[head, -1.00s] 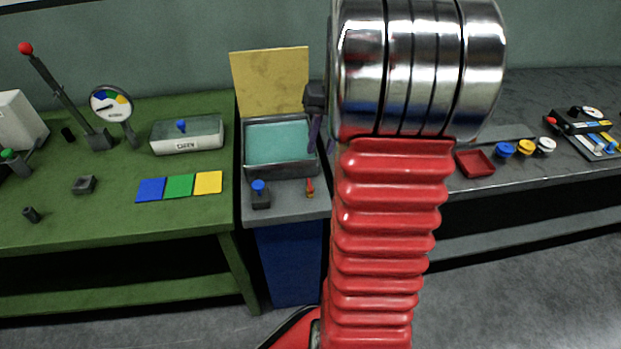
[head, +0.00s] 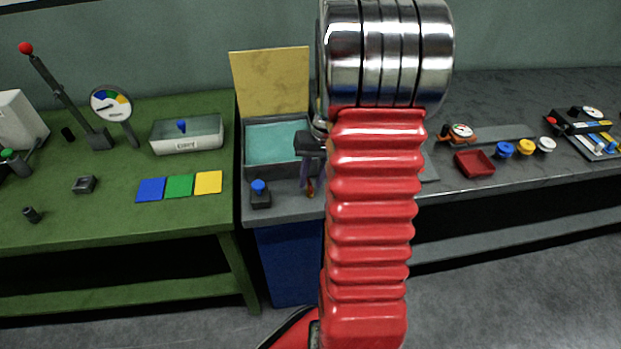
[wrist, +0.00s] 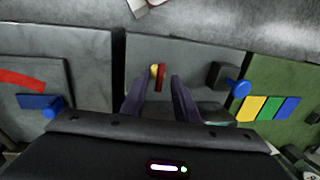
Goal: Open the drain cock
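The drain cock, a small brass fitting with a red lever (head: 311,188), stands on the grey ledge in front of the teal-filled basin (head: 272,138). In the head view it is partly hidden by my fingers. In the wrist view its red lever and brass end (wrist: 159,76) show between and just past my fingertips. My gripper (head: 307,182) points down at the cock, its two purple fingers apart with nothing held. In the wrist view my gripper (wrist: 158,82) is open, with one finger each side of the lever; I cannot tell whether either touches it.
A blue-knobbed black block (head: 259,196) stands left of the cock on the same ledge. A yellow panel (head: 270,80) rises behind the basin. A green bench (head: 110,225) is at left. A red tray (head: 474,163) sits on the grey bench at right.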

